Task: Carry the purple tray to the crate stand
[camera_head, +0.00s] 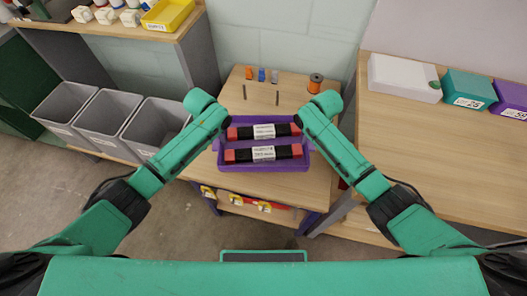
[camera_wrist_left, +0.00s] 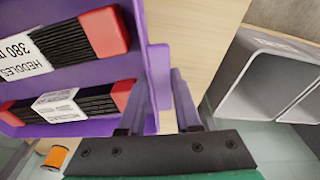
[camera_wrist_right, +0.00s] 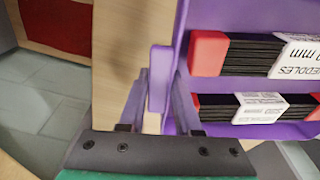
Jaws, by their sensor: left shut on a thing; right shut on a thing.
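The purple tray (camera_head: 264,183) is over the front part of the wooden table and holds two black heddle bundles with red ends and white labels, the far bundle (camera_head: 285,130) and the near bundle (camera_head: 284,152). My left gripper (camera_wrist_left: 160,98) is shut on the tray's left end, one finger inside and one outside the wall. My right gripper (camera_wrist_right: 157,105) is shut on the right end in the same way. In the head view my wrists hide both grips. I cannot tell whether the tray touches the table. No stand is clearly identifiable as the crate stand.
Grey open bins (camera_head: 109,110) stand in a row at the left. Behind the tray are two dark pegs, small orange and blue items, and an orange spool (camera_head: 315,83). A right-hand counter (camera_head: 430,140) carries a white box (camera_head: 404,78) and a teal box (camera_head: 468,90).

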